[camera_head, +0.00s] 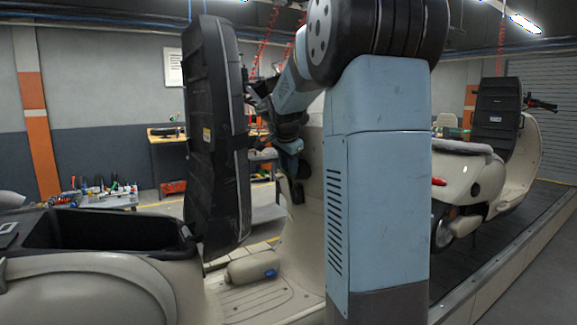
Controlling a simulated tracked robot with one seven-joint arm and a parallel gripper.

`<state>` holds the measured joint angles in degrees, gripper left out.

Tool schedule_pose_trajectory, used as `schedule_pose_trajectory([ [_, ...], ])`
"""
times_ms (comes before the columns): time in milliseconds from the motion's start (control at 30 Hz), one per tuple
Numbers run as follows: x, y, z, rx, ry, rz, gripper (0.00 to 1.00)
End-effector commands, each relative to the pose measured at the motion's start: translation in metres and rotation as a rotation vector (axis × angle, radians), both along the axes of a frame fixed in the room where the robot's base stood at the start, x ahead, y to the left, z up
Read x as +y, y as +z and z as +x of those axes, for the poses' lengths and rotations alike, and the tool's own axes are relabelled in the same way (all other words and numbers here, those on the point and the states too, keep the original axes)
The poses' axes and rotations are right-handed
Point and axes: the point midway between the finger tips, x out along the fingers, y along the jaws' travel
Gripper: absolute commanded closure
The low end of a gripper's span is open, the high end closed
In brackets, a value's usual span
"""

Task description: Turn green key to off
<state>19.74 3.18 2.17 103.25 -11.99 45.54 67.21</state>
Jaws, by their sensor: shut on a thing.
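A cream scooter (110,290) stands in front of me with its black seat (208,130) tipped up. My arm reaches behind the seat to the inner face of the scooter's front shield (312,215). My dark gripper (298,188) is small in the picture and sits right at that face, pointing down toward it. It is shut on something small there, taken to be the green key. The key itself is hidden by the gripper, so its angle cannot be told.
The raised seat stands close on the left of my arm. A cream cylinder (252,267) lies on the scooter's floorboard. A second scooter (470,175) stands on the slat conveyor (535,222) at right. A workbench (168,140) and tools (95,192) are behind.

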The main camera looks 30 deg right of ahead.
Motion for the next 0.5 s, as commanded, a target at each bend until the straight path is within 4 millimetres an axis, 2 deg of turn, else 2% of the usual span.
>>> schedule_pose_trajectory([
  [300,0.0007,0.0012,0.0057,0.189,0.025,-0.007,0.88],
  [500,0.0002,0.0025,0.0054,0.239,0.031,-0.011,0.86],
])
